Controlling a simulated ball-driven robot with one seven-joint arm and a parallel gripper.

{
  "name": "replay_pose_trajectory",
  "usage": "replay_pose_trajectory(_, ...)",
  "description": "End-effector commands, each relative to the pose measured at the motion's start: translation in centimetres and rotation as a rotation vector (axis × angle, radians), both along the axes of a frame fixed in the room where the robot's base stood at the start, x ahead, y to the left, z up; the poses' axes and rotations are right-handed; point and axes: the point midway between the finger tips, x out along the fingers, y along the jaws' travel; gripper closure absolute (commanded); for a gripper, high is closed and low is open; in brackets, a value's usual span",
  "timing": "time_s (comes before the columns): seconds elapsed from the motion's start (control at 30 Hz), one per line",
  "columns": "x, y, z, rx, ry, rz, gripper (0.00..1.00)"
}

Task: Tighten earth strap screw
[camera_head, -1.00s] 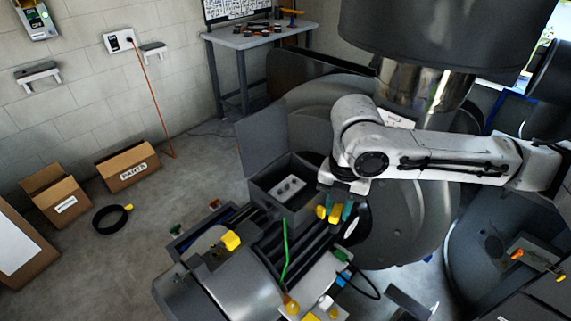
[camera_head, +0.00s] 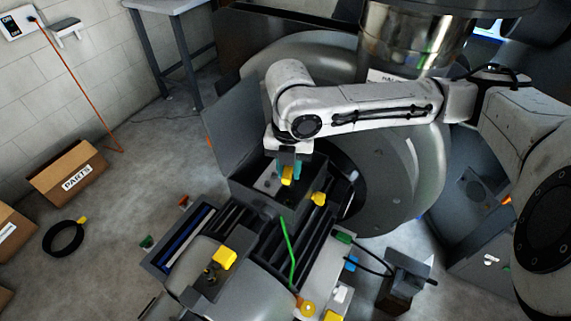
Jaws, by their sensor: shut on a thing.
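My gripper (camera_head: 287,170) points down over the open grey terminal box (camera_head: 257,198) on the motor. Its teal fingertips are shut on a small yellow-handled tool (camera_head: 287,176). The tool's lower end is hard to see against the box, so I cannot tell if it touches a screw. The terminal block inside shows only partly behind the gripper. The green earth strap (camera_head: 286,240) runs from near the box's front down over the dark motor fins. The earth strap screw is too small to make out.
The box's raised lid (camera_head: 236,130) stands at its left back. Another yellow piece (camera_head: 318,199) sits at the box's right corner. A large round grey blower housing (camera_head: 395,180) is close on the right.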

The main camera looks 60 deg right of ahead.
Motion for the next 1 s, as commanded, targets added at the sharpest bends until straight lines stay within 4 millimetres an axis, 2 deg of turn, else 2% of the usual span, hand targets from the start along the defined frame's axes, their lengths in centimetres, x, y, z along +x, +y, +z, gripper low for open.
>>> replay_pose_trajectory(0.27, 0.1, -0.1, 0.0, 0.001, -0.001, 0.000, 1.00)
replay_pose_trajectory(0.8, 0.1, -0.1, -4.1, 0.001, 0.000, 0.000, 1.00)
replay_pose_trajectory(1.0, 0.1, -0.2, -5.0, 0.001, 0.000, 0.000, 1.00)
